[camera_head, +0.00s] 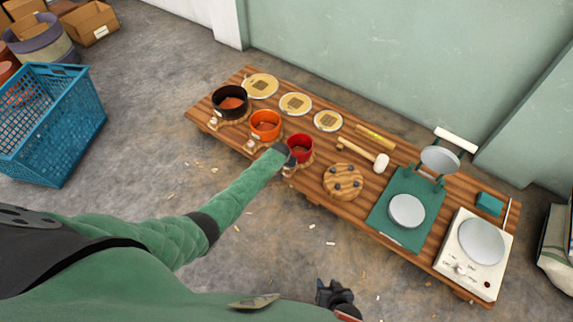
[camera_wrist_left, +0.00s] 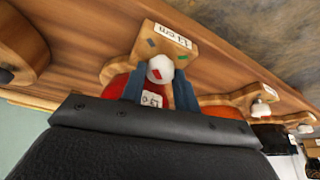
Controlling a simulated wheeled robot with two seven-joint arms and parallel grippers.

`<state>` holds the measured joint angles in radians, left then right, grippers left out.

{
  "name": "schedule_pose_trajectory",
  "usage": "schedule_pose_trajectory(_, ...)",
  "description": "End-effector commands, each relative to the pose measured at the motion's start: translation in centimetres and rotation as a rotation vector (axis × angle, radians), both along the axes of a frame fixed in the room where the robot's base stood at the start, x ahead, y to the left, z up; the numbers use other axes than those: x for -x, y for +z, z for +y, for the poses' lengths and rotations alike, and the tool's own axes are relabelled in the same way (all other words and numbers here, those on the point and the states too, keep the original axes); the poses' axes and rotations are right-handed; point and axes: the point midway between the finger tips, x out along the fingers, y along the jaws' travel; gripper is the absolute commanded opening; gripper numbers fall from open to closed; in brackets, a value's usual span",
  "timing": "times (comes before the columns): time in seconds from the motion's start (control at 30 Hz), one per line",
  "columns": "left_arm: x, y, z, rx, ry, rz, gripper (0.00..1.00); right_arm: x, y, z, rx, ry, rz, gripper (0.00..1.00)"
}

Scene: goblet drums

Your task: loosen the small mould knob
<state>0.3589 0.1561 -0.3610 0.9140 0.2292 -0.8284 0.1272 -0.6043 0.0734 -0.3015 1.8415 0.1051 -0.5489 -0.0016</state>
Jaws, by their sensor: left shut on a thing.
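The small red mould (camera_head: 300,146) stands in a wooden holder near the front edge of the bench; part of it also shows in the left wrist view (camera_wrist_left: 114,88). Its white knob (camera_wrist_left: 160,67), with a red mark, sits at the holder's labelled wooden end (camera_wrist_left: 150,45). My left gripper (camera_head: 285,160) covers the knob in the head view. In the left wrist view, its two blue fingers (camera_wrist_left: 159,84) are shut on the knob, one on each side. My right gripper (camera_head: 332,289) hangs away from the bench at the bottom; its jaw opening is unclear.
The orange mould (camera_head: 265,123) and black mould (camera_head: 230,101) stand left of the red one. A round wooden piece with dark knobs (camera_head: 342,182), a mallet (camera_head: 380,161), a green press (camera_head: 385,226) and a hot plate (camera_head: 452,268) lie to the right. The floor in front has small scraps.

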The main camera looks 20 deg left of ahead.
Motion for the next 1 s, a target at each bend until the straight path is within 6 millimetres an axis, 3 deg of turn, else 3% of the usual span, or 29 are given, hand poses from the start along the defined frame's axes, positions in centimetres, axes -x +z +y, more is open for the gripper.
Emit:
schedule_pose_trajectory(0.03, -0.1, 0.1, -0.1, 0.001, 0.000, -0.002, 0.08, 0.0, 0.0, 0.0, 0.000, 0.000, 0.000, 0.36)
schedule_pose_trajectory(0.07, -0.1, 0.1, -0.1, 0.001, 0.000, -0.002, 0.33, 0.0, 0.0, 0.0, 0.000, 0.000, 0.000, 0.36)
schedule_pose_trajectory(0.1, -0.1, 0.1, -0.1, 0.001, 0.000, -0.002, 0.39, 0.0, 0.0, 0.0, 0.000, 0.000, 0.000, 0.36)
schedule_pose_trajectory(0.47, 0.1, 0.4, 0.0, 0.001, 0.000, -0.001, 0.39, -0.3, 0.2, -0.1, 0.001, 0.000, -0.003, 0.36)
schedule_pose_trajectory(1.0, 2.6, 6.5, 0.2, 0.001, -0.001, -0.001, 0.39, 0.0, 1.9, 0.0, 0.001, 0.003, 0.002, 0.36)
